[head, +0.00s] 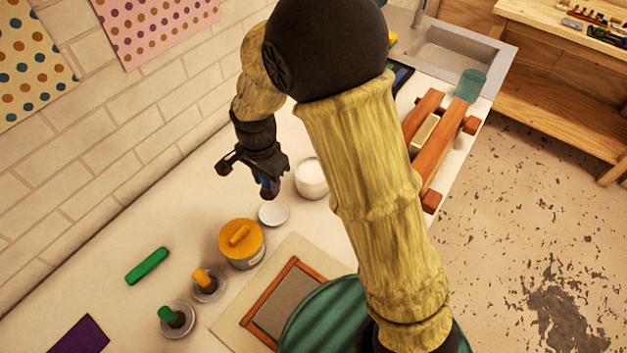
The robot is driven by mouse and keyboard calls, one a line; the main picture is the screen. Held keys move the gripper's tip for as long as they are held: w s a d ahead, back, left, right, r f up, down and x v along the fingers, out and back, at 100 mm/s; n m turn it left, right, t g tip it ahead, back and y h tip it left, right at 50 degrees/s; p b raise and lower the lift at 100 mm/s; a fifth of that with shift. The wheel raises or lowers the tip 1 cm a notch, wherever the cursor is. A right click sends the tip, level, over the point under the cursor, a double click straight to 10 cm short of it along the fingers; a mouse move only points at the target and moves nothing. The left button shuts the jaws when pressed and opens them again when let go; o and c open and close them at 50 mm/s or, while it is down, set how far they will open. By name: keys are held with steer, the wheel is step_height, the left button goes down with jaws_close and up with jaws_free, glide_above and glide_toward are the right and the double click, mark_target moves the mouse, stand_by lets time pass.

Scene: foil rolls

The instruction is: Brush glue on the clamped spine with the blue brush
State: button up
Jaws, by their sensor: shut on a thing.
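My gripper (267,186) is shut on a thin dark-blue thing, which looks like the blue brush (266,182); the fingers hide most of it. The gripper points down just left of an open white pot (311,180) with white contents, above the counter. A small white dish or lid (273,214) lies below the gripper. The wooden clamp (434,175), with red-brown bars, lies at the right edge of the counter. A pale block (423,134) sits between its bars. My arm hides part of the clamp.
An orange-lidded tin (243,252), orange-handled (205,281) and green-handled (172,318) tools in round holders, and a green stick (147,266) stand or lie at front left. A framed panel (286,300) lies near. A teal cup (470,85) and sink (450,55) are beyond the clamp.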

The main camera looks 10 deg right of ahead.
step_height(320, 180, up, 10)
steer(key=p, duration=1)
steer(key=shift+r, duration=0.1)
